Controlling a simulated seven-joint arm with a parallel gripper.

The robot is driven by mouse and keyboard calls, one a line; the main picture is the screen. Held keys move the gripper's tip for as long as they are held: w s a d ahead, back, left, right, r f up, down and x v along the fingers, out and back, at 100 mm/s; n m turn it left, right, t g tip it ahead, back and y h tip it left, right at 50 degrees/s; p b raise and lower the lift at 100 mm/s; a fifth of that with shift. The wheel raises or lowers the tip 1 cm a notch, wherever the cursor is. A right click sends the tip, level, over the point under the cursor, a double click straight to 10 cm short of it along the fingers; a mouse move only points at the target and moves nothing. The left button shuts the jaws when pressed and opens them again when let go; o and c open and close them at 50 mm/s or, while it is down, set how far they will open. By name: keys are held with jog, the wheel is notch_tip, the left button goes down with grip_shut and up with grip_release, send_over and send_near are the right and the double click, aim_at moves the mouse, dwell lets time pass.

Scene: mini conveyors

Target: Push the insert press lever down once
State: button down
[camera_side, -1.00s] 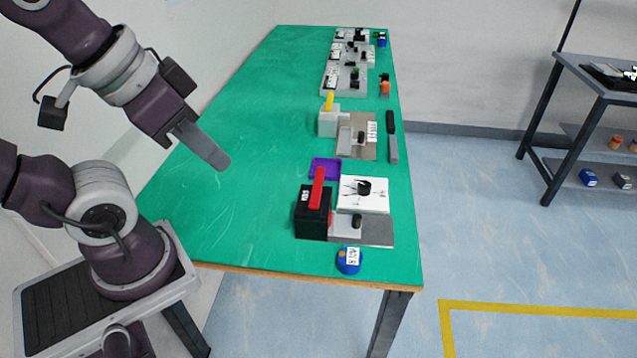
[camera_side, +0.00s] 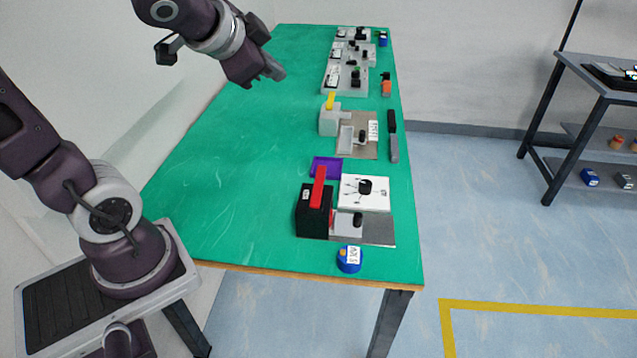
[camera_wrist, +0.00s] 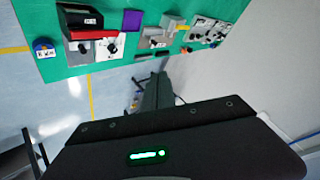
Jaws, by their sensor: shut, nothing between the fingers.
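Two lever devices stand on the green table (camera_side: 240,150). The near one is a black block (camera_side: 311,222) with a raised red lever (camera_side: 318,187). The farther one is a pale grey block (camera_side: 328,122) with a short upright yellow lever (camera_side: 330,101). Their labels are too small to read, so I cannot tell which is the insert press. The wrist view also shows the red lever (camera_wrist: 95,34) and the yellow lever (camera_wrist: 183,27). My gripper (camera_side: 277,73) is shut and empty, high above the table, up and left of the yellow lever, touching nothing.
A purple tray (camera_side: 325,167), a white plate with a black knob (camera_side: 364,193) and a blue round item (camera_side: 349,260) are near the red lever. A black-handled tool (camera_side: 392,135) lies right of the grey block. Several fixtures stand at the far end. The table's left side is clear.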

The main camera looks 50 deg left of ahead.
jog(key=w+a+f+m+t+h, duration=0.25)
jog(key=w+m, duration=0.25)
jog(key=w, duration=0.3)
jog(key=m+g+h, duration=0.5)
jog(key=m+h, duration=0.3)
send_over(318, 186)
jog(key=a, duration=0.1)
notch_tip(318, 186, down, 12)
jog(key=shift+s+a+f+t, duration=0.1)
jog(key=shift+f+t, duration=0.1)
jog(key=shift+t, duration=0.05)
jog(key=shift+f, duration=4.3)
jog(key=shift+f, duration=0.1)
jog(key=shift+f, duration=0.3)
